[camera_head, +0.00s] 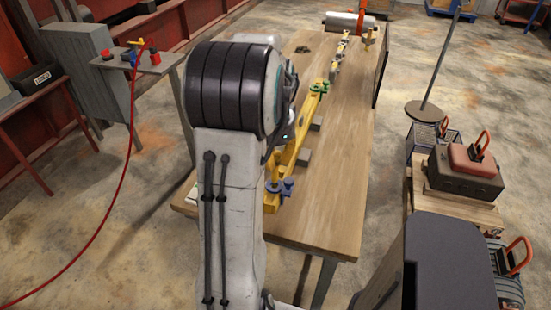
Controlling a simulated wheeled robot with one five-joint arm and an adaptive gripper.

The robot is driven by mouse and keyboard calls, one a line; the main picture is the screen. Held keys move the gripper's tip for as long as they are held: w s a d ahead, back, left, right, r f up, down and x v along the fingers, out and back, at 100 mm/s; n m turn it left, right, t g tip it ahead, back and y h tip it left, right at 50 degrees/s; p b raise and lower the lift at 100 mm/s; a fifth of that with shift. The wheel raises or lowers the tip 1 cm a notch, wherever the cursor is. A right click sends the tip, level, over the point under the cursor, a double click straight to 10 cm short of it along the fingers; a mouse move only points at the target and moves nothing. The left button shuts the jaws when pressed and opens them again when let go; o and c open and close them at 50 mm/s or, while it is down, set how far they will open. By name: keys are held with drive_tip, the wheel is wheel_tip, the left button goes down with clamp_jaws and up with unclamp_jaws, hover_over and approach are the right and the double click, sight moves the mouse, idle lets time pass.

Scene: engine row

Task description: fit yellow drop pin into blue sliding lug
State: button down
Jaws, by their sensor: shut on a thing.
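A blue part (281,187), which looks like the blue sliding lug, sits at the near end of a long yellow bar (293,140) on the wooden table. Its fine shape is too small to tell, and my arm hides the area just left of it. I cannot make out the yellow drop pin for certain. My own arm stands large in the middle of the view. My gripper and whatever is in it are hidden behind the arm, so its distance from the blue part does not show.
The yellow bar runs along the wooden table (335,185), with a green part (319,87) on it and a grey roller (345,23) at the far end. A side stand (150,64) with a red hose is left. A black box (464,178) sits right.

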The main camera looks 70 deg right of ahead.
drive_tip(key=shift+f+b, duration=0.75)
drive_tip(key=shift+f, duration=0.15)
drive_tip(key=shift+r+p, duration=0.3)
drive_tip(key=shift+r, duration=0.35)
drive_tip(key=shift+f, duration=0.6)
idle(1.0)
drive_tip(key=c, duration=1.2)
unclamp_jaws()
wheel_tip(320, 180, up, 12)
drive_tip(key=shift+a, duration=0.35)
